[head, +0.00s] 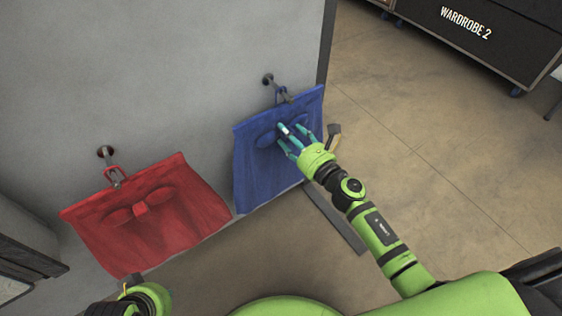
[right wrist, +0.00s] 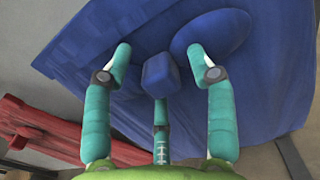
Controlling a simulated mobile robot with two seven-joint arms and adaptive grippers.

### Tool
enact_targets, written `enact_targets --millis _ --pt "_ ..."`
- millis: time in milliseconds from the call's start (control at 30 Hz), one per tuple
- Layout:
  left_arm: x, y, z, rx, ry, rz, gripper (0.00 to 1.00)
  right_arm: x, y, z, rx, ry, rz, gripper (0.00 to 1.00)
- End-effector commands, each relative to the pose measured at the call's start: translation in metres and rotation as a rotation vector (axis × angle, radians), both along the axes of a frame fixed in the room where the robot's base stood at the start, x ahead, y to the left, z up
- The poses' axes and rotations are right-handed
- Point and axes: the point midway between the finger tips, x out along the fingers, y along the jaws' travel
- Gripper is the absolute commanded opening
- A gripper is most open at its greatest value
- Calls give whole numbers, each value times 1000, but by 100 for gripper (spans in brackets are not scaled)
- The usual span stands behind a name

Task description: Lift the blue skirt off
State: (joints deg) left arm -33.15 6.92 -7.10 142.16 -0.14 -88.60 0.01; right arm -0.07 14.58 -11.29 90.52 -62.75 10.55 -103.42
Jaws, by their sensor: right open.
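The blue skirt (head: 262,167) hangs by a loop from a wall hook (head: 268,80) in the head view. A bow with a blue knot sits on its front. My right gripper (head: 291,137) is open in front of the bow. In the right wrist view its fingers (right wrist: 160,75) stand on both sides of the blue knot (right wrist: 160,74), with the skirt (right wrist: 120,35) behind. I cannot tell whether they touch the cloth. My left gripper's fingers do not show clearly; only part of my left arm is at the bottom left of the head view.
A red skirt (head: 150,215) hangs from a second hook (head: 105,152) to the left on the same grey wall (head: 180,70). A dark case marked WARDROBE 2 (head: 480,40) stands at the back right. The floor (head: 430,140) to the right is clear.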

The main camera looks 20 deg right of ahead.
Motion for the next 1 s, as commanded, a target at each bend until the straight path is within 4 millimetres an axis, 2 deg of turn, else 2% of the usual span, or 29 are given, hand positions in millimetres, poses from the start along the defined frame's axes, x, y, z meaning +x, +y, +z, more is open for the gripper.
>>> enact_targets --millis 167,267,300,333,900,1000 --pt "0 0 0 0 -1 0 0 0 0 0 1 0 0 57" --pt "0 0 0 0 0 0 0 0 0 0 2 1 0 21" --pt "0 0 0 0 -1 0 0 0 0 0 2 1 0 5" --pt "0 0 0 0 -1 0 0 0 0 0 2 1 0 0" --pt "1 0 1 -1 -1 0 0 2 -3 5 2 -2 1 0" --pt "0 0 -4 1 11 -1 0 4 -6 9 3 -2 0 0"
